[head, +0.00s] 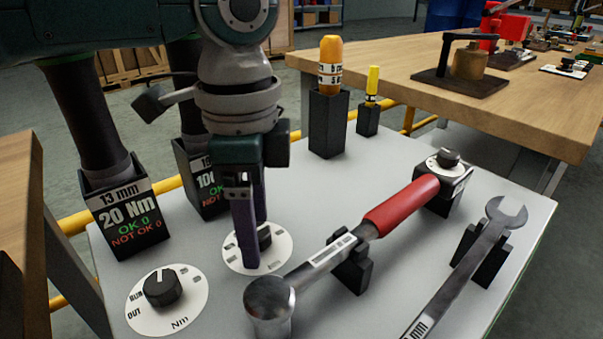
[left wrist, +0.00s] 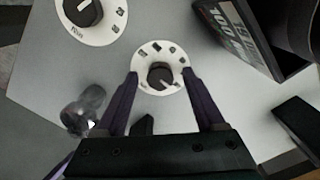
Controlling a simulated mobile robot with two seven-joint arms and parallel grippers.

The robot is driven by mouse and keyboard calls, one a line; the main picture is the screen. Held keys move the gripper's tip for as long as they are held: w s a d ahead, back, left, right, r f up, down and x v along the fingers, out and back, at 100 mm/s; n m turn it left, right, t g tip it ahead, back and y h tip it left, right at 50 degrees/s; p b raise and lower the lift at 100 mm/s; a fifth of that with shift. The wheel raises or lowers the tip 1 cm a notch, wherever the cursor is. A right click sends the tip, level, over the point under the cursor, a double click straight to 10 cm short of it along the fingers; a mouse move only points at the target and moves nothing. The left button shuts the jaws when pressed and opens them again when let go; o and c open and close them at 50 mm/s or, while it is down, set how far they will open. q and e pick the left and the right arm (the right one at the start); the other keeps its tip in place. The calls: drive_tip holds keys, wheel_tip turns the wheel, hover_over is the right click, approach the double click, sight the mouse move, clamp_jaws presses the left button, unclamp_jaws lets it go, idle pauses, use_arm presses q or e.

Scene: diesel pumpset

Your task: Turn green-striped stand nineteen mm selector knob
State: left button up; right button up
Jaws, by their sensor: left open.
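The black selector knob (head: 265,237) sits on a round white dial (head: 232,256) on the grey bench top, in front of the stand marked 19 and 100 (head: 207,186). No green stripe on that stand is clear to me. My left gripper (head: 252,245) points down over this dial and hides part of the knob in the head view. In the left wrist view the knob (left wrist: 160,76) shows between the two spread purple fingertips (left wrist: 160,82), one on each side, with gaps to it. I cannot tell their exact height against the knob. My right gripper is not in view.
A second dial with a black knob (head: 162,288) lies left, by the 13 mm stand (head: 124,219). A red-handled torque wrench (head: 402,205) rests close on the right, its round head (head: 269,300) near the dial. A spanner (head: 470,260) lies further right.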

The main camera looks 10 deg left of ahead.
use_arm(q)
drive_tip(key=shift+f, duration=0.15)
drive_tip(key=shift+c, duration=0.3)
clamp_jaws()
